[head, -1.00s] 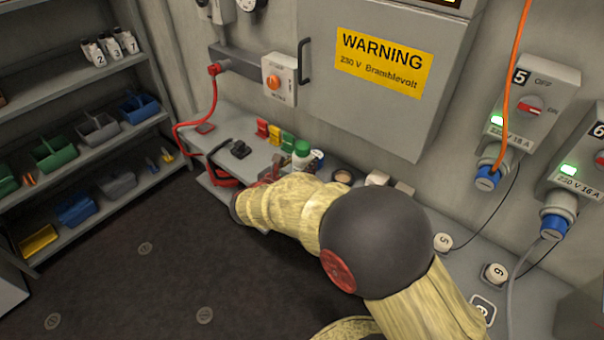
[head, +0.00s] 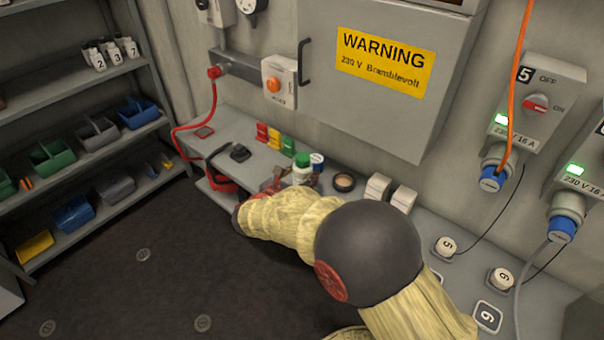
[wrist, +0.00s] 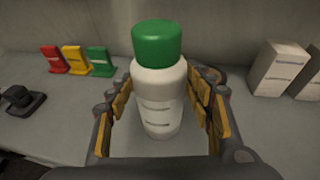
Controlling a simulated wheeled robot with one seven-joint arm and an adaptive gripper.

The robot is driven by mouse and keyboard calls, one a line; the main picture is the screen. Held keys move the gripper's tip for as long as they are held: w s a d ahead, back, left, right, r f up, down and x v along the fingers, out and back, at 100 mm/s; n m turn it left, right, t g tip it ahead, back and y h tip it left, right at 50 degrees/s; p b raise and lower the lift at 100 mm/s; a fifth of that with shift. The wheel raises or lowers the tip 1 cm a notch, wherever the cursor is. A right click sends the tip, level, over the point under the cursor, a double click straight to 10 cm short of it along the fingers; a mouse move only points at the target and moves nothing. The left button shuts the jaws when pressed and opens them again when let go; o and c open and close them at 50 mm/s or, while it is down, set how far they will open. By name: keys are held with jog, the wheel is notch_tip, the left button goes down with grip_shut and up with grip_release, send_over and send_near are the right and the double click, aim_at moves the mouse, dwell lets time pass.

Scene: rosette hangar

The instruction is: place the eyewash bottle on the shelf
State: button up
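The eyewash bottle, white with a green cap, stands upright on the grey bench in the head view (head: 302,171). In the wrist view the bottle (wrist: 158,95) fills the middle, with blurred label lines on its front. My gripper (wrist: 160,88) is open, with one yellow-padded finger on each side of the bottle. The pads are close to its sides; I see no clear grip. In the head view my arm hides most of the gripper. The grey shelf unit (head: 95,83) stands at the left, its boards holding bins and bottles.
Red, yellow and green tags (wrist: 76,60) stand left of the bottle. A dark round tin (head: 344,182) and white boxes (head: 377,188) are to its right. A black block (head: 240,152) and red cable (head: 214,105) lie further left. The floor before the shelf is clear.

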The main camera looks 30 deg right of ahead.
jog(key=shift+o, duration=1)
jog(key=shift+r, duration=0.15)
jog(key=shift+s+a+r+p, duration=0.1)
jog(key=shift+a+r+p, duration=0.05)
jog(key=shift+a+p, duration=0.15)
jog(key=p+v, duration=0.3)
jog(key=v, duration=0.8)
jog(key=s+d+r+m+g+y, duration=0.1)
jog(key=s+r+m+g+y, duration=0.25)
jog(key=s+m, duration=0.3)
jog(key=s+d+r+m+g+y, duration=0.2)
jog(key=s+r+m, duration=0.2)
jog(key=s+m, duration=0.25)
jog(key=s+a+r+m+t+y, duration=0.3)
jog(key=s+a+r+m+y, duration=0.3)
jog(key=s+a+m, duration=0.3)
jog(key=shift+a+r+m+y, duration=0.4)
jog(key=shift+a+m+y, duration=0.2)
jog(key=shift+m, duration=0.5)
